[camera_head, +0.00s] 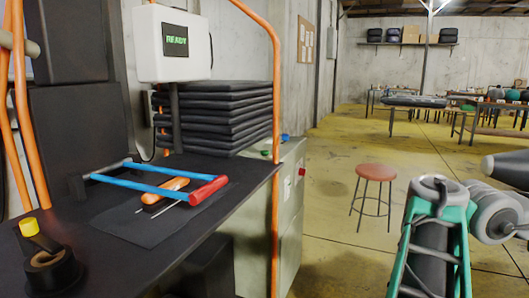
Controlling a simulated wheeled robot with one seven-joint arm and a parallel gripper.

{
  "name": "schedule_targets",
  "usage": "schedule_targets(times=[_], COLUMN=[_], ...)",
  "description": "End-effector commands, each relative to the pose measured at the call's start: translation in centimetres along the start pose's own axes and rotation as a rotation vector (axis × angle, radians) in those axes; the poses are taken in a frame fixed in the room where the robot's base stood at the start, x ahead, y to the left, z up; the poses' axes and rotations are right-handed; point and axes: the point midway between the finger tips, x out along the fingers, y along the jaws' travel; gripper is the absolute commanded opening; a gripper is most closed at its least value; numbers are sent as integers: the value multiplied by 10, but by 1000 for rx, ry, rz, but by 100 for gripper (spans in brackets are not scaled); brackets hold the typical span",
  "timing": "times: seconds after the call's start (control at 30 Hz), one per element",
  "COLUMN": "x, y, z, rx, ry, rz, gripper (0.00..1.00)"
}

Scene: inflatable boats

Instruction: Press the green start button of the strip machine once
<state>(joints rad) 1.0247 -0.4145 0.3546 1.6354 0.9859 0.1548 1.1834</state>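The machine on the left has a dark bench top (200,215) and a white control box (172,45) whose screen (175,40) reads READY in green. A blue-sided frame (150,190) with a red grip (208,188) lies low over the bench. I cannot make out a green start button for certain. A small green and blue item (285,138) sits on top of the grey-green cabinet (290,215), too small to identify. A small red spot on a white plate (301,172) is on the cabinet's side. My gripper is not in view; only parts of my arm show at lower right.
Orange-handled tools (165,190) lie on a dark mat (150,228). An orange tube frame (276,120) rises at the bench's right corner. Dark folded sheets (215,115) are stacked behind. A red stool (376,173) stands on open yellow floor, with tables farther back.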

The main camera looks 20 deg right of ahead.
Motion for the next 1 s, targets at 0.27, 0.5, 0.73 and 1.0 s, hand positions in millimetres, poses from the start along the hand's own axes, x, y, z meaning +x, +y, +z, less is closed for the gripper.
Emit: schedule_targets(times=[0.27,0.5,0.73,1.0], x=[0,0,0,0], y=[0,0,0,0], z=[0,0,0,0], rx=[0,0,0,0], ry=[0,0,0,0], rz=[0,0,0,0], gripper=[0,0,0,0])
